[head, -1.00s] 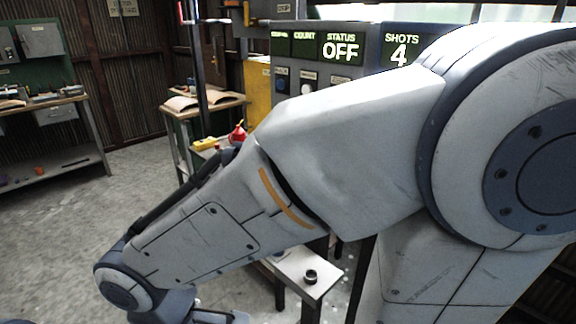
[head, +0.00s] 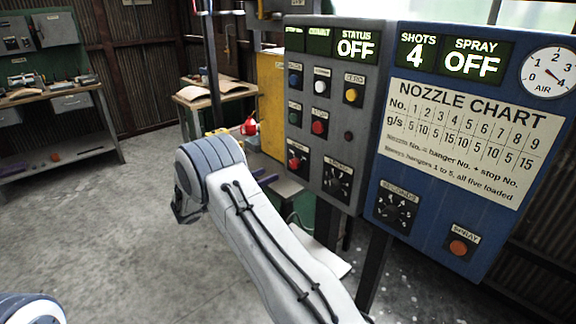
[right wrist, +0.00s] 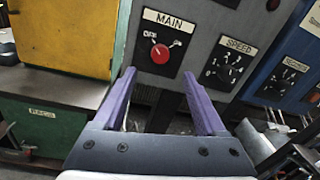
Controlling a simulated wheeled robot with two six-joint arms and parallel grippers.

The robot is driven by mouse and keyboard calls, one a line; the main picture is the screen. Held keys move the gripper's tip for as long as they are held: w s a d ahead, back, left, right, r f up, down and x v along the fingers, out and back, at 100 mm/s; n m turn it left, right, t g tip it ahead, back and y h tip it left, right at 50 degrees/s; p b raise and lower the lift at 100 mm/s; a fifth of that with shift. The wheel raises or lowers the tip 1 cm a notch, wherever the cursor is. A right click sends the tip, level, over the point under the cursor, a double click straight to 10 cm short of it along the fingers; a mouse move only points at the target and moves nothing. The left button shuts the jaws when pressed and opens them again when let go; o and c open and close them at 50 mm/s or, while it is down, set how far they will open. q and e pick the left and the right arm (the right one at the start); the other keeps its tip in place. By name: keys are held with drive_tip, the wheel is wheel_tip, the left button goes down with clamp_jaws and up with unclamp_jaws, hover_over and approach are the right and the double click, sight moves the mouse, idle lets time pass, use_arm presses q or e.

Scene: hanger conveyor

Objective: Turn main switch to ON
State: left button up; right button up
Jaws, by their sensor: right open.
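The main switch (head: 297,160) is a red rotary knob on a black plate, low on the grey control panel (head: 340,110). In the right wrist view the knob (right wrist: 160,53) sits under a MAIN label, with its white mark toward OFF at upper left. The status display (head: 355,42) reads OFF. My right gripper (right wrist: 158,76) is open and empty, its purple fingers pointing at the panel on either side of and below the knob, apart from it. In the head view my right gripper (head: 278,183) is mostly hidden behind my forearm. My left gripper is out of view.
A speed dial (head: 337,182) sits right of the switch. A yellow cabinet (head: 270,90) stands left of the panel. The floor at left is clear.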

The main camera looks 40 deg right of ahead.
sight(292, 164)
drive_tip(key=d+p, duration=0.2)
drive_tip(key=d, duration=0.7)
drive_tip(key=shift+w+d, duration=0.15)
drive_tip(key=shift+d, duration=0.15)
clamp_jaws()
